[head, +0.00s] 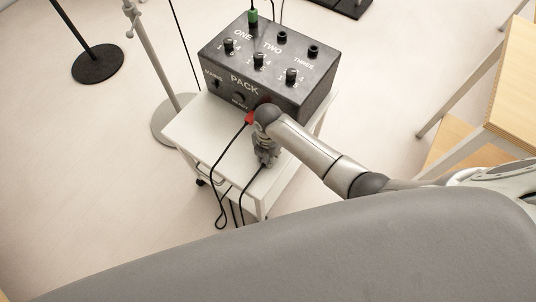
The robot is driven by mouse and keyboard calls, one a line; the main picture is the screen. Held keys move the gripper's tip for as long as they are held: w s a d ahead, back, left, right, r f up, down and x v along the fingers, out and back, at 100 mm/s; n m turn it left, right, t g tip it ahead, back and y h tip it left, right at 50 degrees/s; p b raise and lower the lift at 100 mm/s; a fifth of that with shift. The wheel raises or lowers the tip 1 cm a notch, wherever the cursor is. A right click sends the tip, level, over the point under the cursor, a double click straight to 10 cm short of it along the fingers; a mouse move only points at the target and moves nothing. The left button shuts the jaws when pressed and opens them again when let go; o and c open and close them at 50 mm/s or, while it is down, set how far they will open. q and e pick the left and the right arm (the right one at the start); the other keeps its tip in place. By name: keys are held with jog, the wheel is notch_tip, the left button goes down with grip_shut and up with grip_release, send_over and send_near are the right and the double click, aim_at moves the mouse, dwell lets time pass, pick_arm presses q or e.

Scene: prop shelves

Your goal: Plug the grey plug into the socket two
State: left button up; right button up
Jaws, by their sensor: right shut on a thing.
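The black box (222,61) marked PACK stands on a small white cart. Its top has sockets marked ONE, TWO and THREE. Socket two (282,37) looks empty. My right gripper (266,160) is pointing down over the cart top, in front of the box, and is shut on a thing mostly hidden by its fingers. A black cable (252,179) runs from below the fingertips, so this seems to be the grey plug, though its colour cannot be made out. My left gripper is not in view.
A green plug (253,17) sits in socket one. Socket three (313,50) looks empty. A red plug (250,118) with a cable is beside my right wrist. The white cart (200,126) has free room at left. A wooden table (515,85) stands right.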

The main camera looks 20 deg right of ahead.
jog(key=o, duration=1)
jog(key=shift+o, duration=0.2)
jog(key=shift+f, duration=0.1)
jog(key=shift+f+b, duration=0.1)
jog(key=shift+b, duration=0.2)
jog(key=shift+f+b, duration=0.25)
jog(key=shift+b, duration=0.15)
notch_tip(320, 180, up, 11)
jog(key=p, duration=0.1)
jog(key=shift+s+d+r+p, duration=0.2)
jog(key=shift+d+p, duration=0.1)
jog(key=shift+p, duration=0.1)
jog(key=shift+f, duration=0.1)
